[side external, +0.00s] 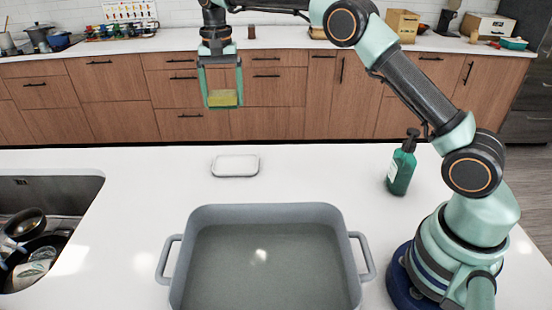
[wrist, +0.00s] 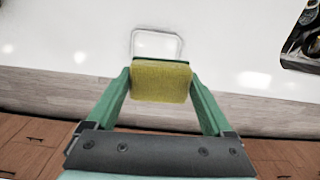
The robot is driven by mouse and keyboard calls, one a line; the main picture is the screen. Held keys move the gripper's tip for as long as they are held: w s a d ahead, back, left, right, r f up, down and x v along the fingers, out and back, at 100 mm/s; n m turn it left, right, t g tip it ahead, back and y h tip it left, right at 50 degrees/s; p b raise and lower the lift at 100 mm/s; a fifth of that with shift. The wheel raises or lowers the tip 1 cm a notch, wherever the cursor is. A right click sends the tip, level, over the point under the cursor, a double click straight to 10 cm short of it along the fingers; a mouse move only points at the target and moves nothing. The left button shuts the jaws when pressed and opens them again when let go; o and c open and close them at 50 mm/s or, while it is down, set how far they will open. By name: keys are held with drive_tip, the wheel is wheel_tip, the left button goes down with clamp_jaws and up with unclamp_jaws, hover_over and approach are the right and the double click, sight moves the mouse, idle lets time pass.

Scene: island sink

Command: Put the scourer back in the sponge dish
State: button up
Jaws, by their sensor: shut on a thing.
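The scourer (side external: 223,98) is a yellow block with a green layer. My gripper (side external: 222,96) is shut on it and holds it in the air, well above the white counter. In the wrist view the scourer (wrist: 161,82) sits between the two green fingers of my gripper (wrist: 160,88). The sponge dish (side external: 235,166) is a small white rounded tray on the counter, and no object shows in it. In the wrist view the dish (wrist: 157,33) shows just beyond the scourer, which hides part of its near side.
A grey two-handled tub (side external: 196,247) stands at the front middle. A green soap bottle (side external: 402,165) stands right of the dish. A sink (side external: 60,194) with dishes and a pan is at the left. The counter around the dish is clear.

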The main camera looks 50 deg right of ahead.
sight(236, 166)
drive_tip(key=shift+w+d+m, duration=0.15)
drive_tip(key=shift+w+d, duration=0.05)
drive_tip(key=shift+d, duration=0.3)
drive_tip(key=shift+w+d+m, duration=0.15)
drive_tip(key=shift+d, duration=0.35)
drive_tip(key=shift+d+f, duration=0.15)
drive_tip(key=shift+f, duration=0.2)
wheel_tip(236, 166, down, 19)
drive_tip(key=shift+f, duration=0.2)
drive_tip(key=shift+f, duration=0.15)
drive_tip(key=o, duration=1.3)
drive_tip(key=shift+o, duration=0.2)
